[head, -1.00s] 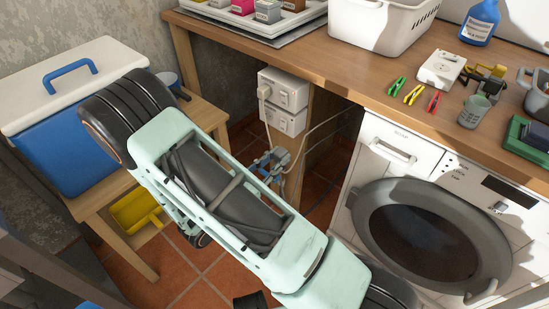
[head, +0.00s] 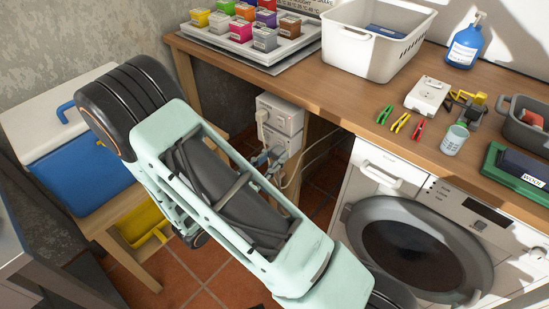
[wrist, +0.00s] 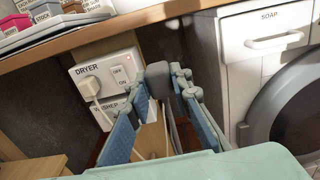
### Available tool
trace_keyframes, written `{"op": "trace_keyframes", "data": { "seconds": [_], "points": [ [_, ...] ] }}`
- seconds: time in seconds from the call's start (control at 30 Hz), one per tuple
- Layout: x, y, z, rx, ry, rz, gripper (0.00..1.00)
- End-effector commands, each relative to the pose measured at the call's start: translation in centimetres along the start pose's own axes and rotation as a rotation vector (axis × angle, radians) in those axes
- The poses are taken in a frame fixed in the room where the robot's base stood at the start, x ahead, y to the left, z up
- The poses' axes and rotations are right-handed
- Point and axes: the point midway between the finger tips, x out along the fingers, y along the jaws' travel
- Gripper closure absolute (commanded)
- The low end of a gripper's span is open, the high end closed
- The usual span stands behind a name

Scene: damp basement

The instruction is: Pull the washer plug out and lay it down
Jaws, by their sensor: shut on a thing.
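My gripper (wrist: 160,84) is shut on a dark grey plug (wrist: 157,74), held between the tips of its blue-padded fingers, with a grey cable hanging below. In the wrist view the plug is right of the washer socket (wrist: 100,110), whose lettering is partly covered by the left finger. The plug seems apart from the socket, but its outlet is hidden. In the head view my gripper (head: 267,160) is in front of the lower socket box (head: 291,143), and the plug is hard to make out.
The dryer socket (wrist: 120,72) above holds a white plug (wrist: 92,87). The washer (head: 420,225) stands to the right under a wooden worktop (head: 340,105). Clothes pegs (head: 401,122) and a white basket (head: 368,60) are on the worktop. A low wooden table (head: 112,214) bears a blue cooler (head: 80,180).

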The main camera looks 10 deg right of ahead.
Motion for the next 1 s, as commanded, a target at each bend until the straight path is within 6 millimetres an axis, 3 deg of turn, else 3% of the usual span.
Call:
{"op": "trace_keyframes", "data": {
  "seconds": [0.03, 1.0],
  "points": [
    [0.0, 0.0, 1.0, 0.001, 0.000, 0.000, 1.00],
    [0.0, 0.0, 10.7, 0.000, 0.000, 0.000, 1.00]
  ]
}}
